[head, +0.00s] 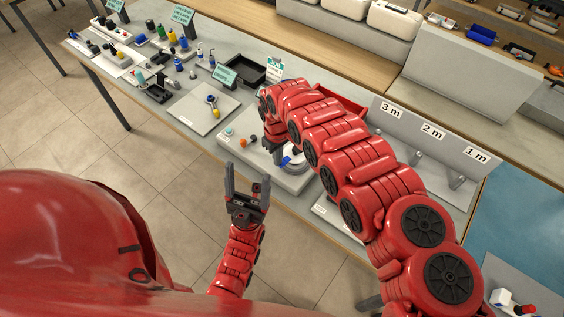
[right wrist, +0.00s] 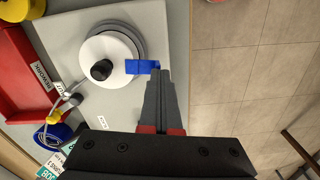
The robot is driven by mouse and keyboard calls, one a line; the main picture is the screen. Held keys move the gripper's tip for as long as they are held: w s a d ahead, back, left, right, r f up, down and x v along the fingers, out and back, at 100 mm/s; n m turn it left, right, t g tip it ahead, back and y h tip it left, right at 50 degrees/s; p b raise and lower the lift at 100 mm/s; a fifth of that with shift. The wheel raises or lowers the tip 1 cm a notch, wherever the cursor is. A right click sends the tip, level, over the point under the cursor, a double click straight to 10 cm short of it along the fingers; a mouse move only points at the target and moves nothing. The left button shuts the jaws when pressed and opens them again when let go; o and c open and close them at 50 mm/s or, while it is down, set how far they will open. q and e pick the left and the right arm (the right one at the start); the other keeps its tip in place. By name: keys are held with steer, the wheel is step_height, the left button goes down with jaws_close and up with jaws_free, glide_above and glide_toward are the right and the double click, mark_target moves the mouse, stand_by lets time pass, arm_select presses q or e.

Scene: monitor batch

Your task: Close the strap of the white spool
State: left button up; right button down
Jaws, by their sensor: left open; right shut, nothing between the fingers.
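The white spool (right wrist: 118,50) lies on a light board in the right wrist view, with a black knob at its centre and a grey rim around it. A blue strap (right wrist: 142,67) sticks out from its edge. My right gripper (right wrist: 160,78) is shut and empty, its tips right at the strap's outer end; I cannot tell if they touch. In the head view my right gripper (head: 280,148) is over the light board, and my arm hides much of the spool. The blue strap (head: 286,161) shows beside it. My left gripper (head: 245,186) is open and empty, in front of the table.
A red tray (right wrist: 22,75) stands beside the board, with a blue ring (right wrist: 58,134) near it. An orange piece (head: 241,142) lies left of the spool. A grey rack (head: 425,140) with length labels stands to the right. Other stations fill the table's far left.

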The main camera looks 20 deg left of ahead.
steer(key=shift+f, duration=0.3)
steer(key=shift+s+f, duration=0.1)
steer(key=shift+s+a+f+b, duration=0.1)
steer(key=shift+a+f+b, duration=0.05)
steer(key=shift+f+b, duration=0.2)
steer(key=shift+f, duration=0.1)
steer(key=shift+s+f+b, duration=0.1)
steer(key=shift+f+b, duration=0.3)
steer(key=shift+f, duration=0.1)
